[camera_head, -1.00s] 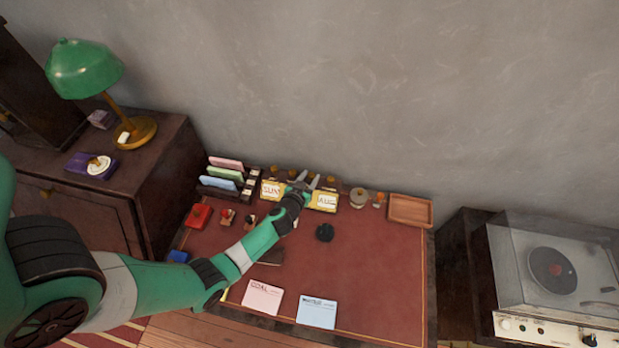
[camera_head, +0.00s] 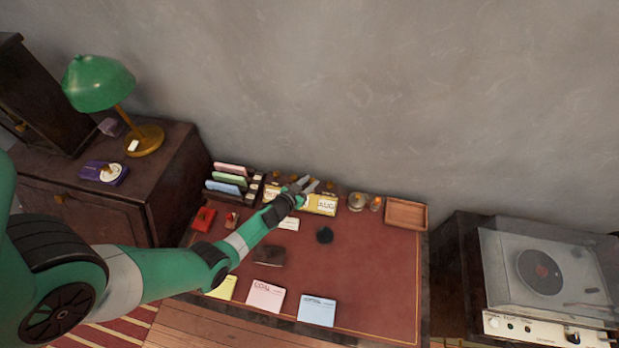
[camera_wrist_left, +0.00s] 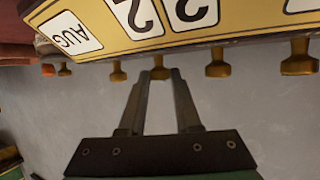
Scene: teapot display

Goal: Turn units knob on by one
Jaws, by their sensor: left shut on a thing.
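The yellow calendar (camera_head: 322,211) stands at the back of the desk; AUG shows at its right end. In the left wrist view the calendar (camera_wrist_left: 240,37) appears upside down, with AUG on the left and two digit cards, one clearly a 2, beside it. Several brass knobs line its top edge. My left gripper (camera_head: 307,183) is over the calendar top. In the left wrist view its fingertips (camera_wrist_left: 160,73) are shut on a brass knob (camera_wrist_left: 160,72) by the digit cards. I cannot tell whether the knob has turned. My right gripper is not in view.
A card rack (camera_head: 230,181) stands left of the calendar. A round metal object (camera_head: 357,202) and a wooden tray (camera_head: 405,214) are to its right. A black round object (camera_head: 325,235) lies in front. Paper cards (camera_head: 266,296) lie at the desk's front edge. The desk's right side is clear.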

